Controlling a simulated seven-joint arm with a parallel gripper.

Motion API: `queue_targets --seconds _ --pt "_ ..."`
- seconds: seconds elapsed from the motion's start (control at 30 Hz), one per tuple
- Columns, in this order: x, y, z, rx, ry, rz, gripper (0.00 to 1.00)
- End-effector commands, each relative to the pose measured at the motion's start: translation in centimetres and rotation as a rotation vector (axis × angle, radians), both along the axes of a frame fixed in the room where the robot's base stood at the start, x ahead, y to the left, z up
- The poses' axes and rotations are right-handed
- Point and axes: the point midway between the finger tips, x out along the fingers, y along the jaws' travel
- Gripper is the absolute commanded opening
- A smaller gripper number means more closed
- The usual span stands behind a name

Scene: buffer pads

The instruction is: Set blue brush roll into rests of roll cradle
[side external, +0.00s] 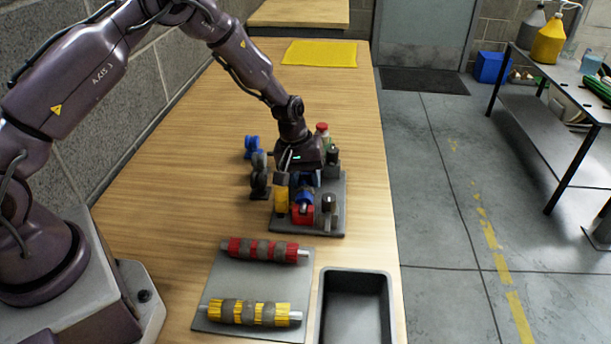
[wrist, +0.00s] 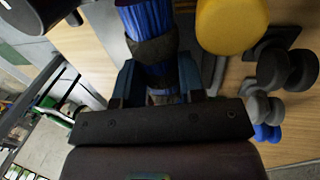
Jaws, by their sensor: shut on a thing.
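The blue brush roll (wrist: 147,20) has blue bristles and dark bands. In the side view my gripper (side external: 305,172) is low over the roll cradle, a grey base plate (side external: 336,226) with upright posts and coloured blocks. A blue end of the roll (side external: 304,197) shows just above a red block (side external: 302,214). My gripper hides most of the roll, and I cannot tell whether it touches the rests.
A grey pad (side external: 225,275) in front carries a red-banded roll (side external: 264,250) and a yellow-banded roll (side external: 250,313). An empty dark tray (side external: 320,315) stands beside it. Grey and blue pieces (side external: 259,178) stand left of the cradle. A yellow mat (side external: 320,53) lies at the back.

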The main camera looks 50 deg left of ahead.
Motion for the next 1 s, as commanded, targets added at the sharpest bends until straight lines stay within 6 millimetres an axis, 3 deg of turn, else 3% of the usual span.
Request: queue_targets --seconds 0.13,0.17,0.3,0.67,1.0 --pt "0.0 0.0 -0.2 0.0 0.0 0.0 0.0" --pt "0.0 0.0 -0.3 0.0 0.0 0.0 0.39" --pt "0.0 0.0 -0.2 0.0 0.0 0.0 0.66" --pt "0.0 0.1 0.5 0.001 -0.002 0.0 0.66" --pt "-1.0 1.1 7.2 0.0 -0.004 0.001 0.66"
